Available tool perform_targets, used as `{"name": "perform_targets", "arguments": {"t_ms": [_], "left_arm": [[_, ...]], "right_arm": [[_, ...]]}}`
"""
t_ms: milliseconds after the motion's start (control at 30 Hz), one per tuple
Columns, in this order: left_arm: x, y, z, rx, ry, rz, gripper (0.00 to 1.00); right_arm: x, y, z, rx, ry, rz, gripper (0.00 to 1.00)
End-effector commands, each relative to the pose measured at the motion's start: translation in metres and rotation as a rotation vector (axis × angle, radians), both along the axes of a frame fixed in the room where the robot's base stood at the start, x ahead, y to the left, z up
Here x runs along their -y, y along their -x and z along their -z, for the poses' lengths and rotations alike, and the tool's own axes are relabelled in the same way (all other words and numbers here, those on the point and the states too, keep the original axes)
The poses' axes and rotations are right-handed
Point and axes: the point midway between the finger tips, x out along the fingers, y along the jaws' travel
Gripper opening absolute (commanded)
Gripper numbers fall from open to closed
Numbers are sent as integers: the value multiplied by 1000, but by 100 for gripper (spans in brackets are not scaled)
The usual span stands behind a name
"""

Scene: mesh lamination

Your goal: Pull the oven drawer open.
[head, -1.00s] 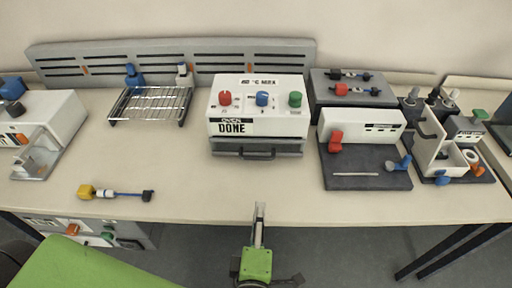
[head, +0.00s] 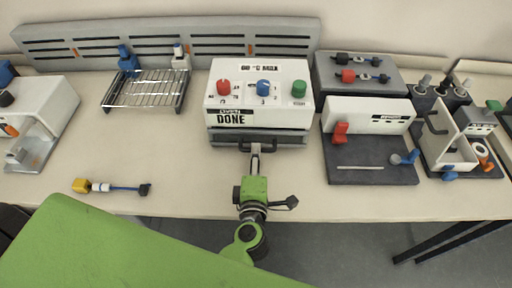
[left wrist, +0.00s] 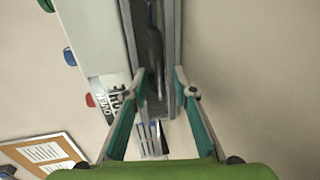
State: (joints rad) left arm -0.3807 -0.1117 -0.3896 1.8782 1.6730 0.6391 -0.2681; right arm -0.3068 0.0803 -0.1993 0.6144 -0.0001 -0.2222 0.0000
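The oven (head: 258,92) is a white box with red, blue and green knobs and a DONE label, in the middle of the table in the head view. Its grey drawer (head: 222,138) is beneath and looks closed. The dark drawer handle (head: 246,149) is partly hidden by my left gripper (head: 255,150), which is at the handle's middle. In the left wrist view, my left gripper (left wrist: 160,72) has its fingers apart, one on each side of the handle (left wrist: 155,50). I cannot tell whether either finger touches it. My right gripper is not in view.
A wire rack (head: 148,89) stands left of the oven. A dark-based station (head: 370,172) with a red lever stands to the right. A yellow-ended tool (head: 82,186) lies at the front left. The table in front of the oven is clear apart from my arm.

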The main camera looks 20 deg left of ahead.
Motion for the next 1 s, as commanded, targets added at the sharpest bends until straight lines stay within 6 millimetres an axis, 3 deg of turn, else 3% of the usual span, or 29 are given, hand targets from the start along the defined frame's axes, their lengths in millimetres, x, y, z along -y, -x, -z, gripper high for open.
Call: {"name": "perform_targets", "arguments": {"t_ms": [167,567,667,867,1000], "left_arm": [[-6,-21,4,1,-1,1,25],[-8,-27,7,0,0,1,25],[-8,-27,6,0,-1,1,0],[-8,-26,7,-1,0,1,0],[-3,-11,8,-6,-1,2,0]], "right_arm": [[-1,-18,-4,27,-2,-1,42],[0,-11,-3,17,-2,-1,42],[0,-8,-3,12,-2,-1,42],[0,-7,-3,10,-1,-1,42],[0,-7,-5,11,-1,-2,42]]}}
